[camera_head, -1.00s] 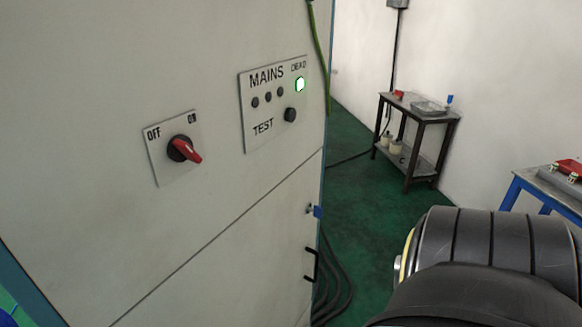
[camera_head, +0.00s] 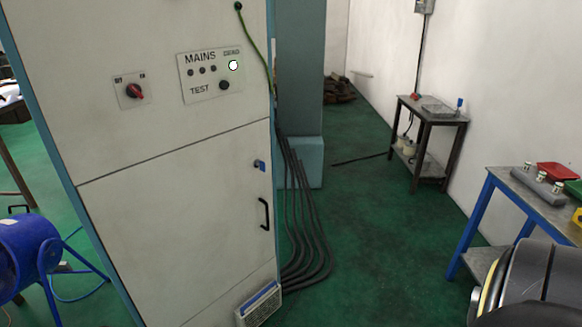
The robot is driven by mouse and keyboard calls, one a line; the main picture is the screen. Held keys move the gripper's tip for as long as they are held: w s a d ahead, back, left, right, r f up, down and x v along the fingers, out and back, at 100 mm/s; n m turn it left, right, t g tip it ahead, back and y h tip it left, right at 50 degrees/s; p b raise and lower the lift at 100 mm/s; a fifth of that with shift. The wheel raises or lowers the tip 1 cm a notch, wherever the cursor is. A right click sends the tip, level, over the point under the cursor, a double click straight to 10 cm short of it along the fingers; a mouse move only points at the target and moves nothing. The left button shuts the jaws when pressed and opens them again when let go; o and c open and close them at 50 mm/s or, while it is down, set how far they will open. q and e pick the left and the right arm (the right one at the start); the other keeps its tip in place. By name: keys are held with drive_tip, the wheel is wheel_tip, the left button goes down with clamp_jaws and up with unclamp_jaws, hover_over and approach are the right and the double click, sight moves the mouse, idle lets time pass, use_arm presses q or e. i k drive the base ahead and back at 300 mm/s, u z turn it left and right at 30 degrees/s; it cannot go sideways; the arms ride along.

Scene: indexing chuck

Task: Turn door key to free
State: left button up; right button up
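A blue door key (camera_head: 260,166) sits in the lock on the right edge of the cabinet's lower door (camera_head: 190,215). The black door handle (camera_head: 265,214) is just below it. The door looks closed. The key is too small here to tell which way it is turned. Higher up are a red rotary switch (camera_head: 134,91) and a MAINS panel (camera_head: 210,74) with its DEAD lamp (camera_head: 233,65) lit. Neither of my grippers is in view. A dark rounded part of my arm fills the bottom right corner.
A blue drum-shaped machine (camera_head: 28,250) stands at the lower left. Thick cables (camera_head: 308,225) run down beside the cabinet. A blue-legged table (camera_head: 487,215) and a dark trolley (camera_head: 425,125) stand right. The green floor between is clear.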

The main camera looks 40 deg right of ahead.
sight(261, 165)
drive_tip(key=z, duration=0.8)
drive_tip(key=i, duration=0.3)
drive_tip(key=z, duration=0.05)
